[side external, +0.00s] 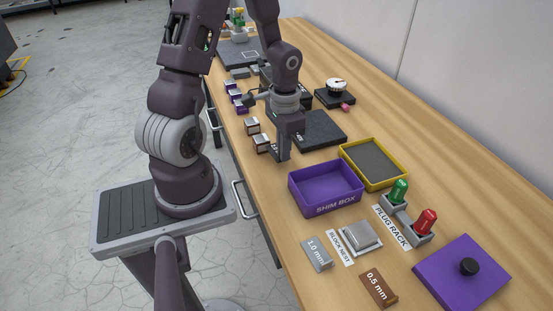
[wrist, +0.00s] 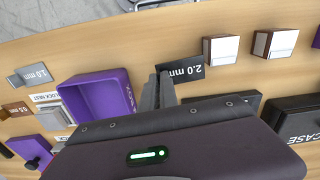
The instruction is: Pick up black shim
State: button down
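The black shim (wrist: 186,72), marked 2.0 mm, shows in the wrist view just beyond my fingertips. Its left end lies at the tips of my gripper (wrist: 159,76), and the fingers partly cover that end. The two fingers look close together; I cannot tell whether they grip the shim or only stand around its end. In the side view my gripper (side external: 281,156) points down low over the bench, left of the purple shim box. The shim is mostly hidden there by the fingers.
The purple shim box (side external: 326,205) stands beside my gripper, with a yellow tray (side external: 398,180) behind it. A grey 1.0 mm shim (side external: 317,254) and a brown 0.5 mm shim (side external: 378,287) lie nearer the camera. Small blocks (side external: 261,143) stand along the bench edge.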

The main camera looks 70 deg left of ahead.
jog(key=shift+d+r, duration=0.1)
jog(key=shift+r, duration=0.2)
jog(key=shift+r, duration=2.45)
